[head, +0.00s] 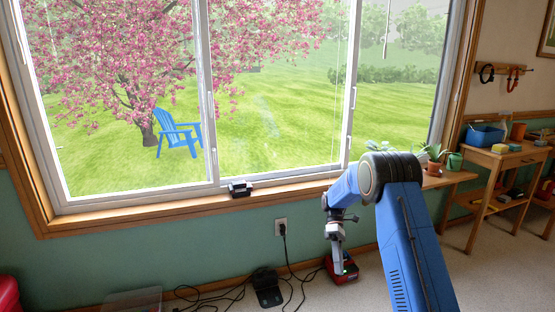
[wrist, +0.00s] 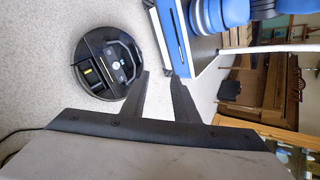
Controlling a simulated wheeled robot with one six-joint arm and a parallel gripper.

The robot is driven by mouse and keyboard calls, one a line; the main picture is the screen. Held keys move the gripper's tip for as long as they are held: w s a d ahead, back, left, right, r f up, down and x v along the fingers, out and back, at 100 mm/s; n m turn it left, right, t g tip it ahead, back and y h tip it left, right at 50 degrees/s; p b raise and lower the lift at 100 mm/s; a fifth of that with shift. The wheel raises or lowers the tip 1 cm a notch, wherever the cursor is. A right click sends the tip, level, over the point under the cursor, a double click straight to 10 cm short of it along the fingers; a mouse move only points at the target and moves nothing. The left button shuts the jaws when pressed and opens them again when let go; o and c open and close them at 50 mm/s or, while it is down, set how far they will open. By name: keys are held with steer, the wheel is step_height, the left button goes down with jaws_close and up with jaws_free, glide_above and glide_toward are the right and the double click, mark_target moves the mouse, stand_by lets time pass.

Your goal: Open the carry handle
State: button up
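A round black device (wrist: 110,62) lies on the pale carpet in the upper left of the wrist view. It has a yellow strip, small green lights and a curved, handle-like bar (wrist: 126,55) across its top. I cannot tell whether that bar is raised or folded flat. My gripper (wrist: 157,75) shows two dark fingers, apart and with nothing between them. The device is beyond the fingers and to their left, apart from them. In the head view the device does not show. My arm reaches down near the wall there; the fingers are too small to make out.
A black pad (head: 268,287) and loose cables lie by the wall under an outlet (head: 281,227). A clear bin (head: 133,300) and a red object (head: 8,294) stand lower left. A wooden side table (head: 505,160) is at right. Furniture stands at right in the wrist view.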

steer(key=s+d+r+m+t, duration=0.2)
steer(key=s+r+m+t, duration=0.1)
steer(key=s+r, duration=0.75)
steer(key=s+d+r+m+t, duration=0.1)
steer(key=s+r+m+t, duration=0.25)
steer(key=s+r, duration=0.65)
steer(key=s+d+r+m+t, duration=0.1)
steer(key=s+r+m+t, duration=0.1)
steer(key=s, duration=0.8)
steer(key=s+d+r+m+t, duration=0.2)
steer(key=s+m+t, duration=0.2)
steer(key=s, duration=0.7)
steer(key=shift+r+t, duration=0.25)
steer(key=shift+t, duration=0.8)
steer(key=shift+m, duration=0.25)
